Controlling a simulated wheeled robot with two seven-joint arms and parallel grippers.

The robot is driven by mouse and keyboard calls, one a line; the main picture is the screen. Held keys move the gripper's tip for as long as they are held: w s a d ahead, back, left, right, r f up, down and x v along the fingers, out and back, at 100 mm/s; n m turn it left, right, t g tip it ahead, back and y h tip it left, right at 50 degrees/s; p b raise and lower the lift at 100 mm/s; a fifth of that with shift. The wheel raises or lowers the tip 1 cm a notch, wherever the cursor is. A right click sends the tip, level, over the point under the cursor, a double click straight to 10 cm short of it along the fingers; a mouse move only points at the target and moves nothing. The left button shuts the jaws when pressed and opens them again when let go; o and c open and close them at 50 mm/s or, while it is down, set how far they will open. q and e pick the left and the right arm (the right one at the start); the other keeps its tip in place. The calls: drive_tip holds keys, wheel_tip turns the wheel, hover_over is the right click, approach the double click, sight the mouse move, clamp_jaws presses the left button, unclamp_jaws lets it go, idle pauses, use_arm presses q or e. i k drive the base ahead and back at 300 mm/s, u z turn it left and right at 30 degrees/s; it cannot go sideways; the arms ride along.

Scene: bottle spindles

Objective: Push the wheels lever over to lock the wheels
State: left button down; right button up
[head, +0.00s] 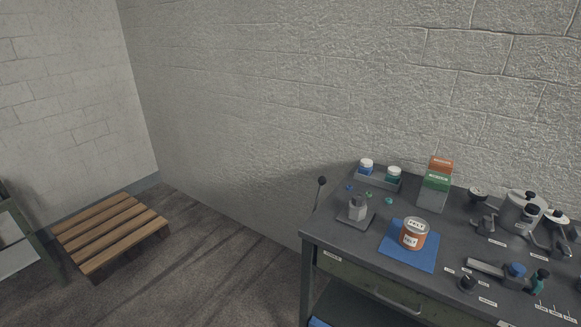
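A thin lever with a dark ball knob (321,182) stands up at the left end of the grey workbench (345,240). It leans slightly, with the knob toward the upper right. I can read no label on it, so I cannot tell for sure that it is the wheels lever. The lever's foot is hard to make out against the bench edge. The bench's wheels are not in view. Neither of my grippers is in view.
A wooden pallet (110,230) lies on the floor at left. Floor between pallet and bench is clear.

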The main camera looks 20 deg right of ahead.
sight(321, 180)
drive_tip(key=z, duration=0.25)
drive_tip(key=i, duration=0.8)
drive_tip(key=z, duration=1.05)
drive_tip(key=i, duration=0.5)
drive_tip(key=z, duration=0.55)
